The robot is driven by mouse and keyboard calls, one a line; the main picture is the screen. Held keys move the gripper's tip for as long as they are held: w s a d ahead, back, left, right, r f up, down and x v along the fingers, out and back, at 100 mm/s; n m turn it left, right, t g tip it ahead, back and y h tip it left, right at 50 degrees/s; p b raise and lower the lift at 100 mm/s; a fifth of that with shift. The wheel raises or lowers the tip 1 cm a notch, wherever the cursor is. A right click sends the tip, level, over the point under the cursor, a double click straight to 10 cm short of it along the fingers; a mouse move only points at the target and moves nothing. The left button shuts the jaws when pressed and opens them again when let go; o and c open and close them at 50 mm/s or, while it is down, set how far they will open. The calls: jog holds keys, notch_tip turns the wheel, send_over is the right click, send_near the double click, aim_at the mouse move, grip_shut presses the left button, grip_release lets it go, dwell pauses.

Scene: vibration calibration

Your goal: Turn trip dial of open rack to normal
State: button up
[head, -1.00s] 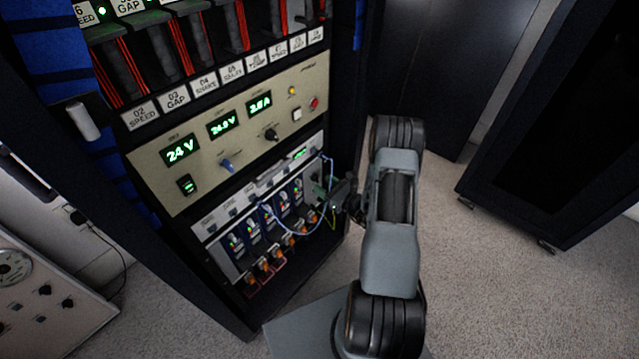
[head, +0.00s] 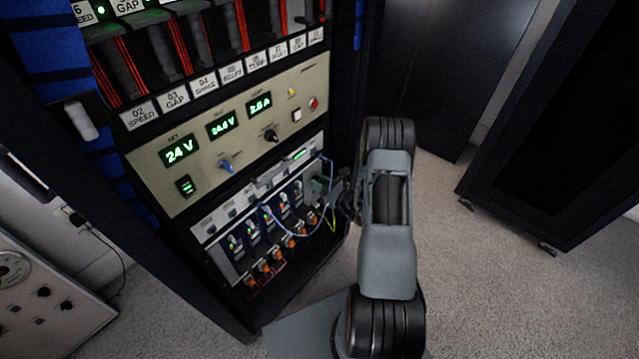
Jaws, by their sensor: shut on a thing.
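The open rack (head: 225,200) stands at left with its front bare. Its beige panel carries a blue knob (head: 226,166) and a black knob (head: 271,135); their small labels are unreadable, so I cannot tell which control is the trip dial. My gripper (head: 328,200) is low at the rack's right side, at the right end of the lower module row (head: 270,225). It is shut on a small part there, beside a green block (head: 319,185). My wrist and the small scale hide what the jaws hold.
Blue and yellow wires loop in front of the lower modules, close to my gripper. A dark cabinet (head: 560,150) stands at right. Carpet (head: 470,290) is clear on the right.

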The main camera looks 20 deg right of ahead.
jog(key=shift+c, duration=1)
jog(key=shift+f+n, duration=0.1)
jog(key=shift+n, duration=0.2)
jog(key=shift+d+n+b, duration=0.1)
jog(key=shift+n+b, duration=3.85)
jog(key=shift+n, duration=1.45)
jog(key=o, duration=0.9)
jog(key=shift+r, duration=0.2)
